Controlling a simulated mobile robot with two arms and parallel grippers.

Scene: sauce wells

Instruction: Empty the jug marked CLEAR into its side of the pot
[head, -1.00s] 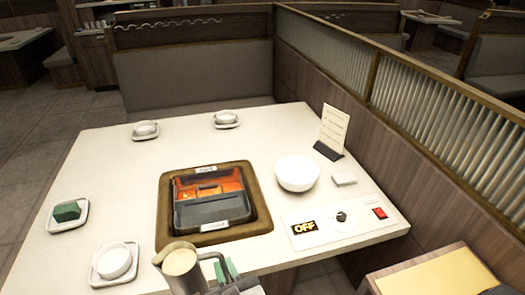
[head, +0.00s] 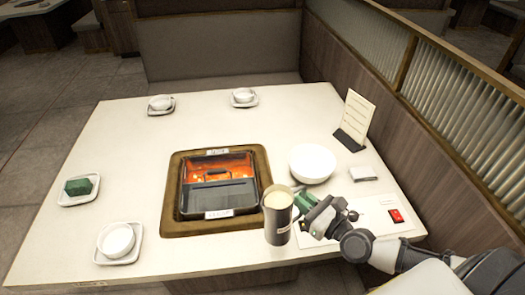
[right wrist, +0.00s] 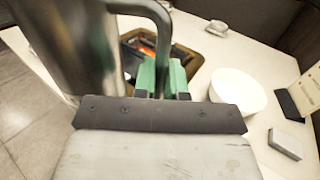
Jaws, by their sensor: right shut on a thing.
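The jug (head: 278,222) is a metal cylinder holding a pale liquid. My right gripper (head: 306,203) is shut on its handle, and the jug hangs nearly upright at the pot's front right corner. The jug and its handle also fill the upper left of the right wrist view (right wrist: 75,45). A label on the jug is too small to read. The divided pot (head: 218,197) sits in a brown-framed well. Its far side holds red-orange broth; its near side looks dark. White labels lie at its far (head: 217,152) and near (head: 219,214) edges, unreadable. My left gripper is not in view.
A white bowl (head: 312,164) stands right of the pot, with a menu stand (head: 354,118) and small white box (head: 363,173) beyond. A red switch (head: 396,215) is at right. A partition borders the right.

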